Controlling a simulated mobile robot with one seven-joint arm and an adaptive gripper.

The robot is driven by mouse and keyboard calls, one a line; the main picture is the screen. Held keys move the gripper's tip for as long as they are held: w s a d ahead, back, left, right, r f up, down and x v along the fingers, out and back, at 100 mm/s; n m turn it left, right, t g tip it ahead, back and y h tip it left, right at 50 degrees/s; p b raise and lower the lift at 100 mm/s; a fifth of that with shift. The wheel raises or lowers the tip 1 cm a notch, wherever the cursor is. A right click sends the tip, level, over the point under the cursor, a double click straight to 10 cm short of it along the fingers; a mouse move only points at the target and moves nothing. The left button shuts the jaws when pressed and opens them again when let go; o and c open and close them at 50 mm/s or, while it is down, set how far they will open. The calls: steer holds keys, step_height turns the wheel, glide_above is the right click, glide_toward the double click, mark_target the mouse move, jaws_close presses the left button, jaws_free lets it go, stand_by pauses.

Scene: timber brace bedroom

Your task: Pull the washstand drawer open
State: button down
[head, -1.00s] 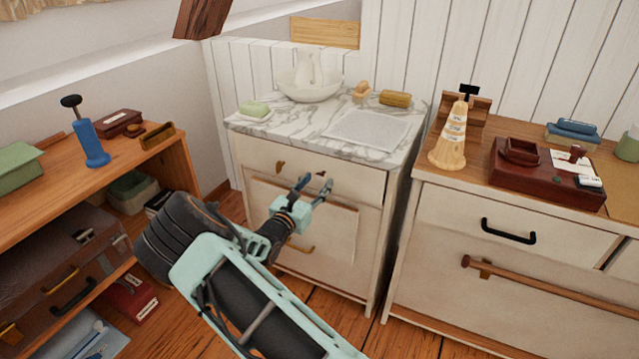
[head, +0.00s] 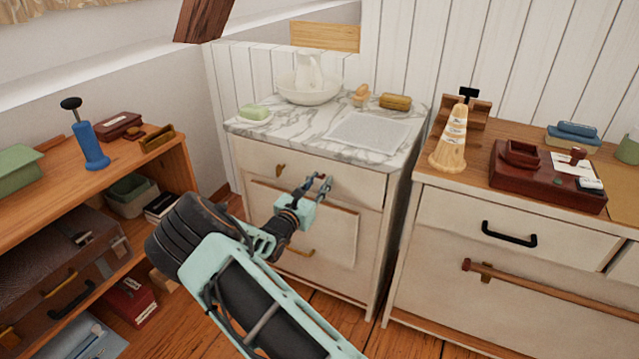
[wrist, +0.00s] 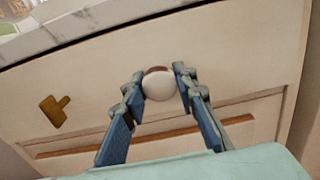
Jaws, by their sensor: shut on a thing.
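The washstand (head: 372,225) stands in the middle of the head view, with a marble top and a cream drawer front (head: 350,190) under it. The drawer looks flush with the cabinet. My gripper (head: 319,181) is at the right part of the drawer front. In the wrist view my gripper (wrist: 158,82) has its two fingers on either side of a round pale knob (wrist: 158,86), shut on it. A brown fitting (wrist: 54,111) shows on the drawer front (wrist: 100,75) to the left. In the head view the fingers mostly hide the knob.
A soap dish (head: 254,117), basin with jug (head: 308,88), brush (head: 395,101) and folded cloth (head: 368,132) are on the marble top. A dresser (head: 440,215) stands close on the right, a wooden shelf (head: 165,160) on the left. Floor shows between them.

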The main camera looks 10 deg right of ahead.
steer(key=shift+s+a, duration=0.1)
steer(key=shift+a, duration=0.05)
steer(key=shift+s+a+r+p, duration=0.1)
steer(key=shift+s+a+p, duration=0.2)
steer(key=shift+s+p, duration=0.15)
steer(key=p+v, duration=0.6)
steer(key=v, duration=2.1)
steer(key=shift+s, duration=0.35)
steer(key=shift+a, duration=0.15)
steer(key=c, duration=1.6)
jaws_free()
